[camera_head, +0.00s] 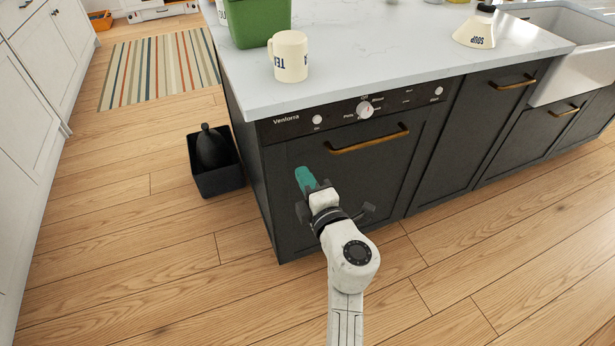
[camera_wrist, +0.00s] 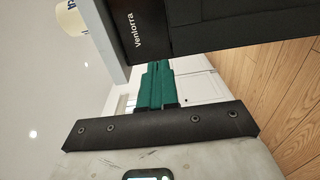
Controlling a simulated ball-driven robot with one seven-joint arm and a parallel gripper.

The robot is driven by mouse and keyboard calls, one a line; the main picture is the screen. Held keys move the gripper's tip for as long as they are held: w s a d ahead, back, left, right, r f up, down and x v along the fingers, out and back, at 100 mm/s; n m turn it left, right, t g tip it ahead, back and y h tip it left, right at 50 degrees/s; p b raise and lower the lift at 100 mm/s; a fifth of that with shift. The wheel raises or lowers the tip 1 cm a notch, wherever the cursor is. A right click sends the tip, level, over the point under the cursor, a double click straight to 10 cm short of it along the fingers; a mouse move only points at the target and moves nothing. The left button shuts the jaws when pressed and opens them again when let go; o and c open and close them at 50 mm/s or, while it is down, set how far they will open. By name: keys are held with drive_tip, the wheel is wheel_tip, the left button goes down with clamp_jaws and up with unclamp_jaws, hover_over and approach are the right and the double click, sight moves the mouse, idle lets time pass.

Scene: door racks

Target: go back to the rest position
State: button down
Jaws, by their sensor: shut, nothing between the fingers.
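My gripper (camera_head: 304,178) is in front of the dark dishwasher front (camera_head: 370,165), below its control strip and to the left of its brass handle (camera_head: 368,140). Its teal fingers are together with nothing between them. In the wrist view the teal fingers of my gripper (camera_wrist: 158,85) also show closed and empty. The dishwasher door looks shut against the island. Whether the fingers touch the front cannot be told from these views.
A white mug (camera_head: 289,57) and a green container (camera_head: 258,22) stand near the left end of the countertop (camera_head: 380,55). A black bin (camera_head: 216,178) is on the floor beside the island. A striped rug (camera_head: 160,68) lies farther back. The wooden floor at right is clear.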

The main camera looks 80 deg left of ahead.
drive_tip(key=shift+w+d, duration=0.1)
drive_tip(key=shift+d, duration=0.55)
